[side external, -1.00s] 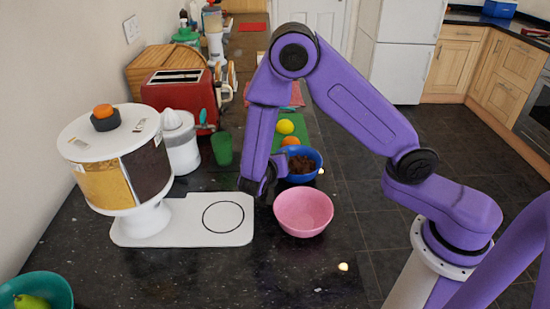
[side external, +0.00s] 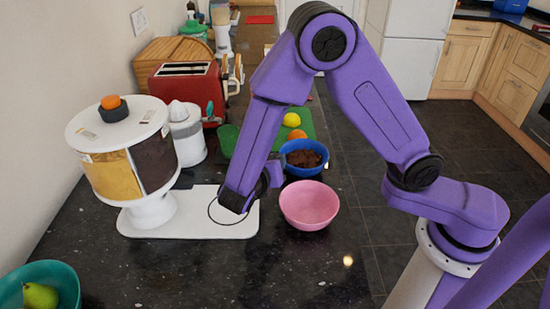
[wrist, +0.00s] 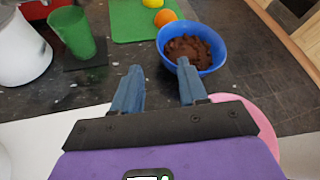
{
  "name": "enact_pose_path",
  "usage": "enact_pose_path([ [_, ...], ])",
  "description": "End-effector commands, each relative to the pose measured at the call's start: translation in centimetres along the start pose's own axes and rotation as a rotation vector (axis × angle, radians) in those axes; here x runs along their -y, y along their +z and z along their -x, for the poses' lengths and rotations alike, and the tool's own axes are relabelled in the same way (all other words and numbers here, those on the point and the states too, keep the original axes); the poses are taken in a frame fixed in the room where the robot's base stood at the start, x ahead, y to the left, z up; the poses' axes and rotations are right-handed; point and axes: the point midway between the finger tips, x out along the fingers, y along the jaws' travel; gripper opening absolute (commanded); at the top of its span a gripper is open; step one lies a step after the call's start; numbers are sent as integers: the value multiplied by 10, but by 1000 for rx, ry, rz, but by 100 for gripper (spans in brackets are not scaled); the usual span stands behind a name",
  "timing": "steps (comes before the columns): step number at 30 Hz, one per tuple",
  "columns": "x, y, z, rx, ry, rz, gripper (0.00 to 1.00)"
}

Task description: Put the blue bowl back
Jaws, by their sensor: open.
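The blue bowl (side external: 292,163) holds dark brown pieces and stands upright on the dark counter, behind the pink bowl. It also shows in the wrist view (wrist: 212,69), beyond my fingers. My gripper (wrist: 159,72) is open with nothing between its fingers. They point forward toward the blue bowl, and the right finger overlaps its near edge in the picture; contact cannot be told. In the side view my gripper (side external: 274,174) is low, left of the blue bowl and over the right end of the dispenser's white base; its fingers are mostly hidden.
The dispenser (side external: 118,143) with yellow and brown contents stands left on its white base (side external: 190,224). The pink bowl (side external: 309,206) is close to my gripper's right. A green cup (side external: 228,140), green board (side external: 303,118), orange (side external: 297,134) and lemon (side external: 292,119) lie beyond.

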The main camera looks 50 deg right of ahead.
Motion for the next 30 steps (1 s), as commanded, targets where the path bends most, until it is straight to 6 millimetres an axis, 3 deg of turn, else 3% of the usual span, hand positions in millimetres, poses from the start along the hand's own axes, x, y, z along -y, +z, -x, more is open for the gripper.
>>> enact_pose_path([
  [7, -2, 0, 5, -4, 17, 13, 43],
  [10, -16, 4, 5, -25, 118, 87, 43],
  [14, -52, 11, 16, -33, 417, 331, 43],
  [17, -77, 16, 41, 32, 715, 605, 43],
  [20, -85, 16, 75, 171, 995, 898, 43],
  [23, -76, 12, 111, 383, 1246, 1200, 43],
  [25, -59, 6, 134, 571, 1397, 1413, 43],
  [30, 10, -14, 168, 1156, 1649, 1919, 43],
])
